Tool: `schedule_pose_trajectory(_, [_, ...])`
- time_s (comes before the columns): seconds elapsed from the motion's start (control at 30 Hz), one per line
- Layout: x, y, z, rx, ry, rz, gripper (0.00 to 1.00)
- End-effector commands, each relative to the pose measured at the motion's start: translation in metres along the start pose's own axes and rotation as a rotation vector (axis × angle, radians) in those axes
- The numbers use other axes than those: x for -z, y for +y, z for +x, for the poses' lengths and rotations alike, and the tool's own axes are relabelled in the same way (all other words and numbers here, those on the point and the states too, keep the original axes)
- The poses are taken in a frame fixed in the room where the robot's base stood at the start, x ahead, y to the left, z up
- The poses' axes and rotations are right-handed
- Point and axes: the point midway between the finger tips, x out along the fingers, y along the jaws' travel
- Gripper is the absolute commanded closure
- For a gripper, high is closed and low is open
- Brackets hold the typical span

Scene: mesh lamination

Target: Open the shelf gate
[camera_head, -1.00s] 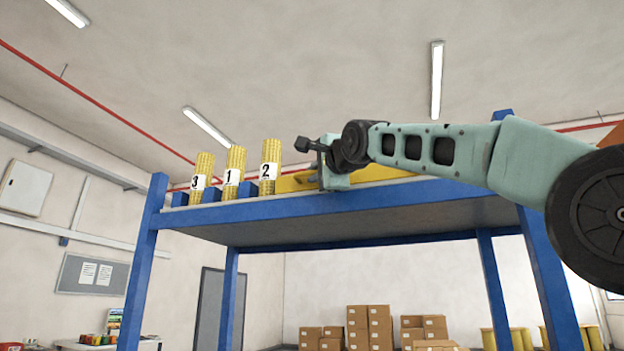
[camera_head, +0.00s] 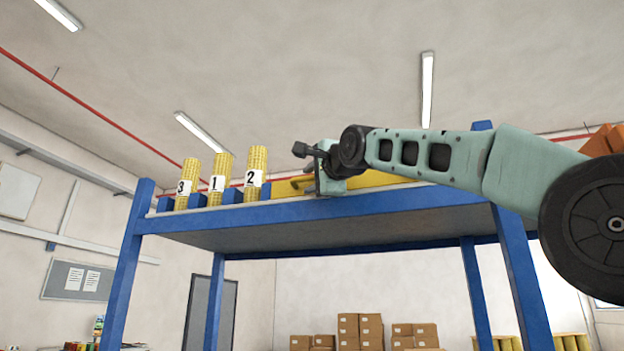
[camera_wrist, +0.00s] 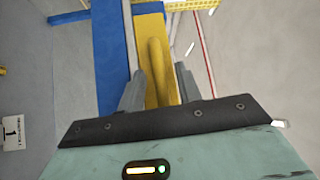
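The shelf gate looks like a long yellow bar (camera_head: 375,180) along the top of the blue shelf (camera_head: 330,212), in the head view. My gripper (camera_head: 312,170) is at the bar's left part, beside three yellow rolls. In the wrist view, my gripper (camera_wrist: 160,85) has one finger on each side of a raised yellow handle (camera_wrist: 156,65) on the yellow bar. Gaps show between the handle and both fingers, so it looks open. Whether either finger touches the handle lower down is hidden.
Yellow mesh rolls numbered 3 (camera_head: 187,180), 1 (camera_head: 219,182) and 2 (camera_head: 254,175) stand on the shelf's left end with blue blocks between them. Blue posts (camera_head: 117,270) hold the shelf up. Cardboard boxes (camera_head: 360,330) are stacked far behind.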

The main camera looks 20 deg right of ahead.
Motion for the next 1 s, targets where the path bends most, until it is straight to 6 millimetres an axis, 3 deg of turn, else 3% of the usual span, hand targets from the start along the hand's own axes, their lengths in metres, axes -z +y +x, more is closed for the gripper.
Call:
schedule_pose_trajectory(0.27, [0.0, 0.002, -0.019, 0.005, 0.0, 0.0, 0.66])
schedule_pose_trajectory(0.7, [0.0, 0.003, -0.12, 0.005, 0.0, 0.001, 0.66])
schedule_pose_trajectory(1.0, [0.0, 0.002, -0.166, 0.001, 0.001, 0.0, 0.66])
